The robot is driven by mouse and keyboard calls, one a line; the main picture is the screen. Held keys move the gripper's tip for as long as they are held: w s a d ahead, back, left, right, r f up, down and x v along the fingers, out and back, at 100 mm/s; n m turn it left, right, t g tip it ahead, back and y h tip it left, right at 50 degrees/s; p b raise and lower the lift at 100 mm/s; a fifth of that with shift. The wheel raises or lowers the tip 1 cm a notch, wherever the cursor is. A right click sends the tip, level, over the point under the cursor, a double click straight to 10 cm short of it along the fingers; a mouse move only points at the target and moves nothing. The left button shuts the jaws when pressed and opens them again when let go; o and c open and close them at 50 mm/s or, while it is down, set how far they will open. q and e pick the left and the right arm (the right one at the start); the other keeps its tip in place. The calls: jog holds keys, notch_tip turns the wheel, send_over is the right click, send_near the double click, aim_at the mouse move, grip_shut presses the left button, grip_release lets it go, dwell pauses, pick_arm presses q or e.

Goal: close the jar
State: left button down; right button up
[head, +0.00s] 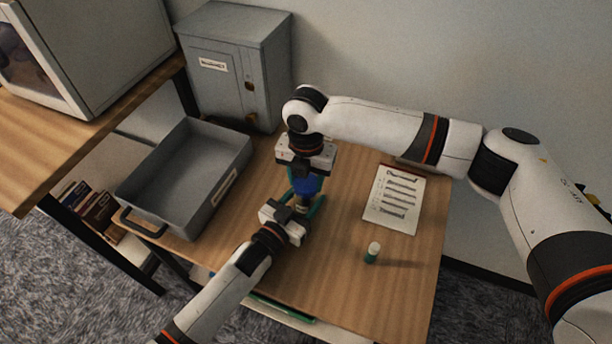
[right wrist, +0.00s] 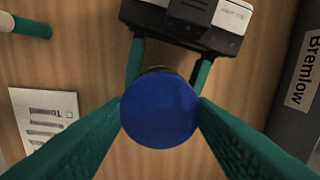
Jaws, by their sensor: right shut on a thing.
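The jar's round blue lid (right wrist: 160,112) fills the middle of the right wrist view. It also shows in the head view (head: 307,185). My right gripper (right wrist: 161,100) is shut on the lid from above, with a green finger on each side. In the head view my right gripper (head: 303,177) points down over the table. My left gripper (head: 298,208) comes in from the front, its green fingers reaching around the jar (head: 302,203) below the lid. The jar's body is mostly hidden under the lid and between the fingers, so whether the lid is seated cannot be seen.
A grey open tray (head: 192,226) lies left of the grippers. A grey metal cabinet (head: 222,85) stands behind it. The front right is mostly clear.

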jog(key=m, duration=0.6)
jog(key=shift+m, duration=0.4)
jog(key=m, duration=0.4)
jog(key=shift+f, duration=0.1)
jog(key=m, duration=0.6)
jog(key=shift+m, duration=0.4)
jog(key=m, duration=0.4)
jog(key=shift+m, duration=0.3)
jog(key=m, duration=0.7)
jog(key=shift+a, duration=0.1)
jog(key=m, duration=1.6)
jog(key=shift+m, duration=0.3)
jog(key=o, duration=1.2)
jog(key=shift+c, duration=0.2)
